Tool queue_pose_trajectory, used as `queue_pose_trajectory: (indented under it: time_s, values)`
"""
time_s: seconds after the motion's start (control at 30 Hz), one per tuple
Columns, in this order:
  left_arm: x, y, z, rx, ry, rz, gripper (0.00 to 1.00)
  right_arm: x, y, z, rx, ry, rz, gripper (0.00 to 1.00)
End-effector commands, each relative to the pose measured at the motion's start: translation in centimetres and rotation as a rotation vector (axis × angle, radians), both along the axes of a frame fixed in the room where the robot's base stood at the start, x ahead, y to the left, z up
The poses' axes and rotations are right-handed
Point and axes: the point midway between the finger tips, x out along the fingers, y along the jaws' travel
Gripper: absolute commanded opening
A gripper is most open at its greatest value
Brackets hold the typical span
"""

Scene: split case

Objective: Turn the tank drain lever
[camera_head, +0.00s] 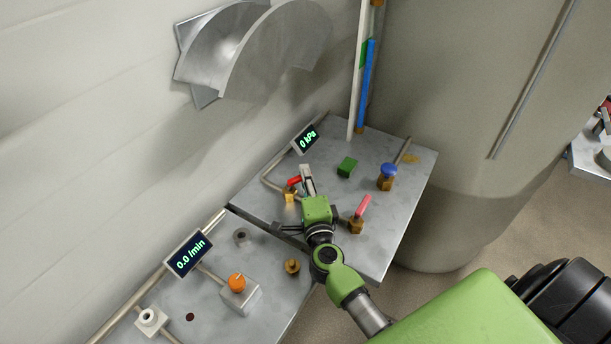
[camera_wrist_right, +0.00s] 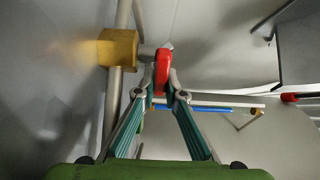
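A brass valve with a red lever (camera_head: 293,182) sits on the pipe on the far metal bench (camera_head: 396,215). In the right wrist view the red lever (camera_wrist_right: 162,68) stands between my fingertips, beside the brass valve body (camera_wrist_right: 119,48). My right gripper (camera_head: 306,180) reaches over the bench to it. In the wrist view the two fingers (camera_wrist_right: 163,84) converge closely on the lever's sides and appear shut on it. Another brass valve with a pinkish-red lever (camera_head: 364,205) stands to the right of my wrist. Neither lever bears a readable label. My left gripper is out of view.
A 0 kPa display (camera_head: 305,140) stands behind the red lever. The near bench holds a 0.0 /min display (camera_head: 187,254) and orange knob (camera_head: 236,283). A large tank (camera_head: 460,130) stands right.

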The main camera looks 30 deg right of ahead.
Motion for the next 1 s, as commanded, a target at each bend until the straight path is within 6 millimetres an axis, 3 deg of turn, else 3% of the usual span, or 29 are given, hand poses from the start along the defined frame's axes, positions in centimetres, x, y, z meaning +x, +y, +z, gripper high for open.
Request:
queue_pose_trajectory:
  time_s: [0.3, 0.53, 0.93, 0.97, 1.0]
  values:
    - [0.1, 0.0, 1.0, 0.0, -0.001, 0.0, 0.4, 0.7, -0.1, 0.2, -0.01, 0.0, 0.145, 0.0]
    - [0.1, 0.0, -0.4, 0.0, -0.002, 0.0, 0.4, 1.5, 0.2, -0.3, -0.005, -0.002, 0.319, 0.0]
    - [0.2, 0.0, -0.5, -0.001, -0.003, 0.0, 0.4, 1.6, 0.4, 0.0, 0.0, 0.001, 0.354, 0.0]
    - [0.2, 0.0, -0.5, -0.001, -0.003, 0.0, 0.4, 1.6, 0.4, -0.1, 0.0, 0.001, 0.354, 0.18]
    - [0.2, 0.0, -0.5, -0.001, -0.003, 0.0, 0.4, 1.6, 0.4, -0.1, 0.0, 0.001, 0.353, 0.28]
